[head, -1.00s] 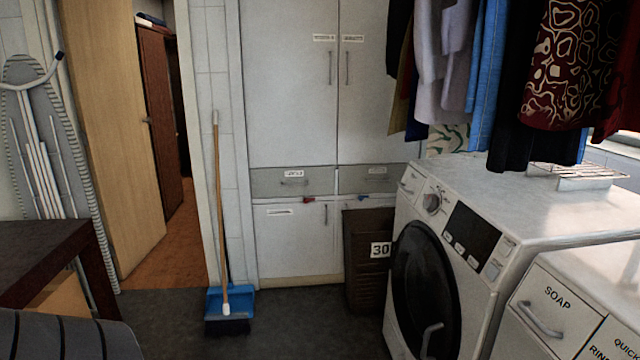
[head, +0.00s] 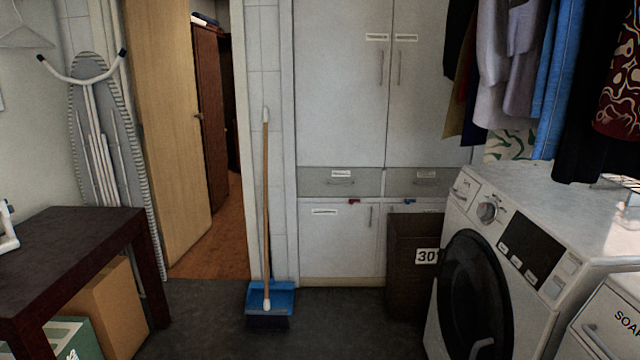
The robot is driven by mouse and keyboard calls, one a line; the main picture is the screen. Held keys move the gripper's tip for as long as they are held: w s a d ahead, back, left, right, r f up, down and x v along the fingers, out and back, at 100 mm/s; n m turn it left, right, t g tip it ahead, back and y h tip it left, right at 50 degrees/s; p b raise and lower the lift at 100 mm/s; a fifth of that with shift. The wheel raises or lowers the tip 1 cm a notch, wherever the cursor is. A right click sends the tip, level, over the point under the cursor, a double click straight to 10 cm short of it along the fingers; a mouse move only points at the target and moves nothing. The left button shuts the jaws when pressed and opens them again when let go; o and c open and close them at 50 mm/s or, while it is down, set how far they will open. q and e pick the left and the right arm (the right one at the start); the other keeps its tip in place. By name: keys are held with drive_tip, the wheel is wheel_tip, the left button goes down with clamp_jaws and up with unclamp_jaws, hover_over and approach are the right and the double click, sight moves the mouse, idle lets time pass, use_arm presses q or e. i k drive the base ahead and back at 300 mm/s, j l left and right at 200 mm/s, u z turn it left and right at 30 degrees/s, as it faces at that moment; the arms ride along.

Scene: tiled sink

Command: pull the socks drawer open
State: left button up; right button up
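Two grey drawers sit side by side in the white cabinet at the back, between the tall upper doors and the lower doors. The left drawer (head: 311,183) is shut and has a small white label and a bar handle (head: 341,183). The right drawer (head: 457,187) is also shut, with its own label and handle. The label writing is too small to read, so I cannot tell which one is the socks drawer. Neither of my grippers is in view.
A broom with a blue dustpan (head: 283,300) stands left of the cabinet. A dark bin (head: 405,262) marked 30 and a washing machine (head: 550,215) stand right. A dark table (head: 70,245) is at left. Grey floor lies open between.

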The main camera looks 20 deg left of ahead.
sight(312, 181)
drive_tip(key=u, duration=0.65)
drive_tip(key=i+u, duration=0.1)
drive_tip(key=i, duration=0.4)
drive_tip(key=i+l, duration=0.15)
drive_tip(key=i, duration=0.35)
drive_tip(key=i+l+u, duration=0.15)
drive_tip(key=i, duration=0.35)
drive_tip(key=i+l, duration=0.1)
drive_tip(key=i, duration=0.4)
drive_tip(key=i+l+u, duration=0.15)
drive_tip(key=i, duration=0.3)
drive_tip(key=i+l, duration=0.2)
drive_tip(key=i, duration=0.3)
drive_tip(key=i+l+u, duration=0.15)
drive_tip(key=i, duration=0.35)
drive_tip(key=i+l, duration=0.3)
drive_tip(key=i, duration=0.15)
drive_tip(key=u, duration=0.05)
